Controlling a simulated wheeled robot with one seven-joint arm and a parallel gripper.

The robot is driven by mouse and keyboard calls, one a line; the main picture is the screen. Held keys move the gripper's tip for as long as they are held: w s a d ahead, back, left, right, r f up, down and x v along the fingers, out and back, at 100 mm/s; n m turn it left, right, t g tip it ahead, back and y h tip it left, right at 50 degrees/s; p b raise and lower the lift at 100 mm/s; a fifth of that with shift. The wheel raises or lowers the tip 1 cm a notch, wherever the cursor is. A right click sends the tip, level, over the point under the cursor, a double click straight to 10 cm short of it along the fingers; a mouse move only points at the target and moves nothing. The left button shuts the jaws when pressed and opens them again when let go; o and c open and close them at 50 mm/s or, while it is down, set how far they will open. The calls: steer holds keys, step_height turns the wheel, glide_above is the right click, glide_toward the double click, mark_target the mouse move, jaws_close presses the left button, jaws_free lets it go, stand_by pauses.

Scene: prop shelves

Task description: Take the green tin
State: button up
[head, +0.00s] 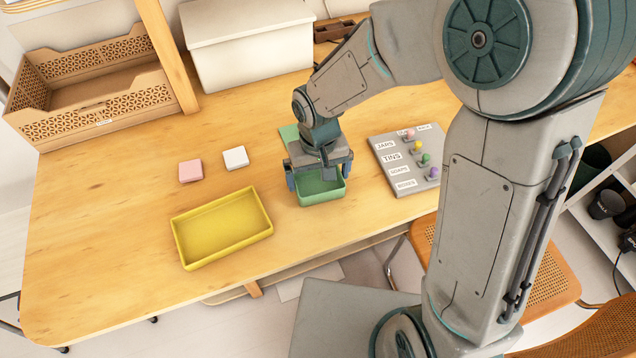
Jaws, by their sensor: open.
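A green open-topped box (322,194), which looks like the green tin, stands on the wooden table near its front edge. My gripper (319,178) points down right over it, with one finger at its left side and one at its right. The jaws are open. The gripper hides the box's back part and much of its inside. Whether the fingers touch the walls I cannot tell. A flat green piece (289,133) shows behind the gripper, partly hidden by it.
A yellow tray (222,228) lies to the left, with pink (190,171) and white (236,158) blocks behind it. A grey labelled board (405,160) with coloured knobs lies to the right. A wooden crate (90,85) and white box (247,50) stand at the back.

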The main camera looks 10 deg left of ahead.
steer(key=shift+f, duration=0.8)
steer(key=c, duration=0.7)
steer(key=shift+r, duration=0.15)
